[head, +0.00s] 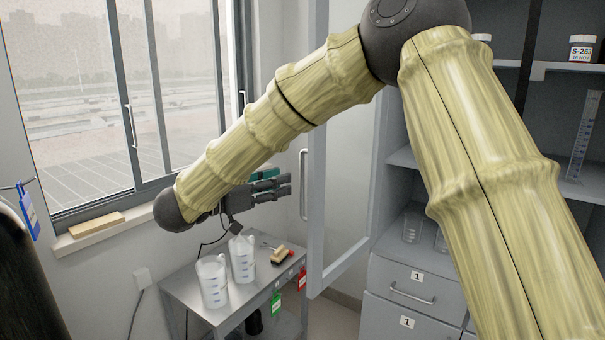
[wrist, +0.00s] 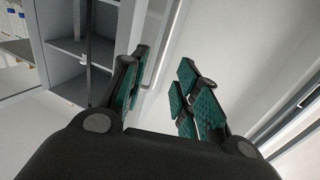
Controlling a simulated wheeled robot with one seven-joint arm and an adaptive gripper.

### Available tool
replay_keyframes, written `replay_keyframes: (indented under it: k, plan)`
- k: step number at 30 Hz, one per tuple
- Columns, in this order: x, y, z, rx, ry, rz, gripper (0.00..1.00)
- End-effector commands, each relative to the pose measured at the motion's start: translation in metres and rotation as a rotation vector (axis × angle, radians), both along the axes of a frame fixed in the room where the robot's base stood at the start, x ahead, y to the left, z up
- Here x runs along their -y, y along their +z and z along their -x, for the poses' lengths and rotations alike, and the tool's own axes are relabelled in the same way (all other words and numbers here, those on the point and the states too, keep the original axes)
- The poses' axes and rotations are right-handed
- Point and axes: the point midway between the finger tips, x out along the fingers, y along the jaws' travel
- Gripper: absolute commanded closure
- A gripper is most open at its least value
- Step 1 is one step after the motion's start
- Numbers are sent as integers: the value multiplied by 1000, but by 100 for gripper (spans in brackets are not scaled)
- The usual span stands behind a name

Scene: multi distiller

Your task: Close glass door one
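The glass door (head: 317,235) stands open, swung out from the grey cabinet, with its pale frame upright in the middle of the head view. Its vertical bar handle (head: 303,185) is on the door's left edge. My gripper (head: 284,186) is just left of the handle, its fingers pointing right towards it. In the wrist view my gripper (wrist: 166,88) is open, with green pads apart. A pale door edge (wrist: 172,45) runs beyond the fingers there, and a thin bar shows near the left finger. Whether anything touches the handle I cannot tell.
The cabinet's drawers (head: 412,290) carry labels marked 1. Glassware stands on its shelves. A small metal table (head: 190,290) with two plastic jugs (head: 213,281) and a brush is below my gripper. A window (head: 150,90) is at left. My arm hides part of the cabinet.

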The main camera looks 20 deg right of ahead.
Motion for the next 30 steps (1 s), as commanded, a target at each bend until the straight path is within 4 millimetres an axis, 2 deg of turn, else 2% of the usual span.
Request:
replay_keyframes:
  k: [6,13,19,28,30]
  plan:
    - [35,1,-14,1,-1,-1,69]
    - [63,1,-24,2,0,-1,69]
    - [74,0,-29,2,1,0,69]
    - [75,0,-29,1,1,1,69]
    - [75,0,-29,1,1,1,80]
